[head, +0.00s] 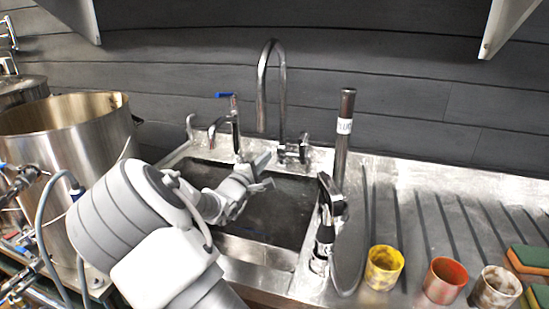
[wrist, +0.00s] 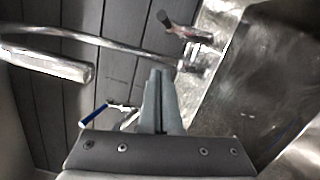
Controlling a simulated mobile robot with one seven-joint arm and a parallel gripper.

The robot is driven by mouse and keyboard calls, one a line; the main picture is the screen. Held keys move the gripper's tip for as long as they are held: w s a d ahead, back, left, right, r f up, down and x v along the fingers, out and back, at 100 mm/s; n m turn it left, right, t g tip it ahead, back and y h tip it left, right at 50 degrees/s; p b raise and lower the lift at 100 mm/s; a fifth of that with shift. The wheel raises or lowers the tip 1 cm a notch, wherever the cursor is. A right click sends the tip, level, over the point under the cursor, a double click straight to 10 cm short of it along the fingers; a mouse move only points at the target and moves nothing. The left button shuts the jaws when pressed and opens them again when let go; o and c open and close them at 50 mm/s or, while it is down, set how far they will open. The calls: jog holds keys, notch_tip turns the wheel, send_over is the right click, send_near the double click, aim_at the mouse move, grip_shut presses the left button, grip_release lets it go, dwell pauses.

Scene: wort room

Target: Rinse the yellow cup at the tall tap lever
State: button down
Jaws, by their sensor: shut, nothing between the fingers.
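The yellow cup (head: 384,283) stands upright on the drainboard right of the sink, at the lower right of the head view. The tall tap (head: 264,85) is a chrome gooseneck behind the sink. Its lever (head: 303,146) sits low at its base; in the wrist view the lever (wrist: 176,24) is at the top, beside the tap base. My gripper (head: 266,172) is over the sink, shut and empty, a little in front of the tall tap's base. In the wrist view its closed fingertips (wrist: 160,74) point toward the tap's foot. The cup is outside the wrist view.
A red cup (head: 444,281) and a whitish cup (head: 496,288) stand right of the yellow one, with sponges (head: 530,258) beyond. A smaller blue-handled tap (head: 235,125) is left of the tall one. An upright steel post (head: 342,140) rises right of the sink (head: 265,250). A steel pot (head: 75,140) stands left.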

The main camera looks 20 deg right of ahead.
jog(key=w+d+r+b, duration=0.1)
jog(key=w+d+b, duration=0.3)
jog(key=d, duration=0.5)
jog(key=shift+w, duration=0.3)
jog(key=shift+r, duration=0.1)
jog(key=d+p, duration=0.1)
jog(key=p, duration=0.1)
jog(key=s+p, duration=0.1)
jog(key=p, duration=0.1)
jog(key=shift+s+d, duration=0.2)
jog(key=shift+d, duration=0.2)
